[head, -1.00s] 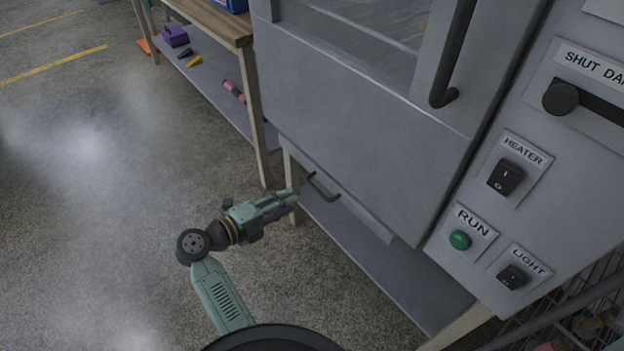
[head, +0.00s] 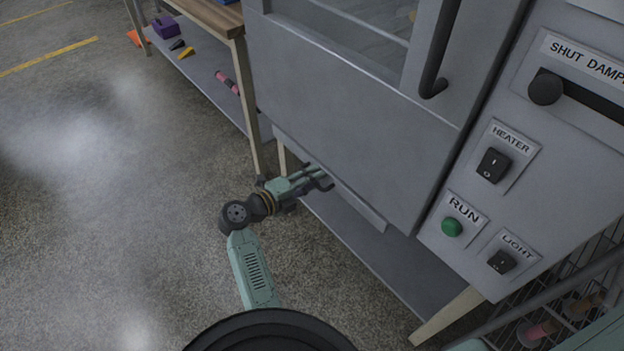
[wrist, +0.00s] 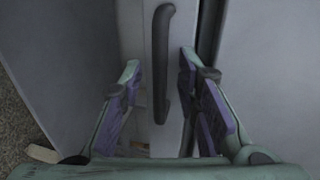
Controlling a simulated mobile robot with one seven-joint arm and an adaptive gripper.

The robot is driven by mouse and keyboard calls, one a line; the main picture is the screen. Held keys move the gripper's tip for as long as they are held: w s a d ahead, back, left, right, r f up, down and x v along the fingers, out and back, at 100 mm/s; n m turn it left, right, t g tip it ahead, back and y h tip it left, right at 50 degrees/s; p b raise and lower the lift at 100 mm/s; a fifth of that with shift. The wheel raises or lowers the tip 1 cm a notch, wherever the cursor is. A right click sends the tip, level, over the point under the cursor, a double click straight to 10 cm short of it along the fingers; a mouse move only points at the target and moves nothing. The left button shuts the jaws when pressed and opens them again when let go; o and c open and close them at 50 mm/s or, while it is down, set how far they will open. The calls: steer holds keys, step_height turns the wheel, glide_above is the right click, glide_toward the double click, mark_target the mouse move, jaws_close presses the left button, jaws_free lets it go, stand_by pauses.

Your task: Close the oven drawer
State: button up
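The oven drawer (head: 358,208) is a narrow grey front low on the oven, under its large lower panel. Its dark bar handle (head: 325,184) is partly covered by my gripper (head: 314,177) in the head view. In the wrist view the handle (wrist: 160,60) runs upright in the picture on the pale drawer front (wrist: 133,28). My gripper (wrist: 160,78) is open, with one finger on each side of the handle and visible space between them and it. A dark gap shows along the right side of the drawer front. How far out the drawer stands is hard to tell.
The oven (head: 350,120) rises above the drawer, with a door handle (head: 440,50) and a switch panel at right. A grey shelf (head: 375,255) lies below. A wooden-topped bench (head: 205,18) stands at left. The floor at left is clear.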

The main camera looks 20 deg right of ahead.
steer(key=shift+c, duration=0.5)
jaws_close()
